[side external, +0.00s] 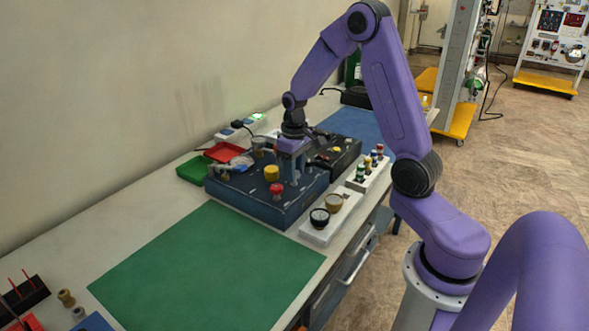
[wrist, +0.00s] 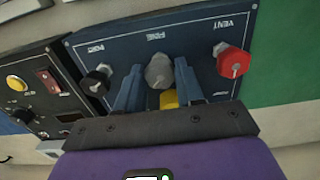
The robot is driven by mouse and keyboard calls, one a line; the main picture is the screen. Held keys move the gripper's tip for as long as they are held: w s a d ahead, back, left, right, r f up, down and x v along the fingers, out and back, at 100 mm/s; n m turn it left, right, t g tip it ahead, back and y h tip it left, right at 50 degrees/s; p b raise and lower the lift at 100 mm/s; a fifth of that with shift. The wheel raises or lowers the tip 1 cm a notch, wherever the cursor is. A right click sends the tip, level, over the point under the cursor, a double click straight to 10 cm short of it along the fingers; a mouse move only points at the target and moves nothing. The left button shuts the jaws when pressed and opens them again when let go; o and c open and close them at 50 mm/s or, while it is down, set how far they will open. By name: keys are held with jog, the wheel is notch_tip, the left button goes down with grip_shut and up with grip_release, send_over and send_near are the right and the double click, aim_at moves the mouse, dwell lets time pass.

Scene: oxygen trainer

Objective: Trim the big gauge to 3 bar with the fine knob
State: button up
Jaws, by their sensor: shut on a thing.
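The blue panel box (side external: 245,200) stands on the bench and shows in the wrist view (wrist: 215,35) with upside-down lettering. The grey fine knob (wrist: 159,72), beside the label FINE, sits on its face. My gripper (wrist: 158,85) is shut on this knob, one blue-grey finger on each side. In the side view my gripper (side external: 291,165) points down at the box and hides the knob. I cannot make out the big gauge's dial or reading in either view.
A red vent knob (wrist: 232,62), a black port knob (wrist: 97,80) and a yellow knob (wrist: 169,99) are close to my fingers. A darker box (wrist: 40,95) adjoins the panel. A white tray (side external: 313,235) with round parts stands in front. The green mat (side external: 205,270) is clear.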

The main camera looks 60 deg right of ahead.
jog(key=o, duration=1)
jog(key=shift+o, duration=0.2)
notch_tip(320, 180, up, 18)
jog(key=shift+f, duration=0.25)
jog(key=shift+a, duration=0.1)
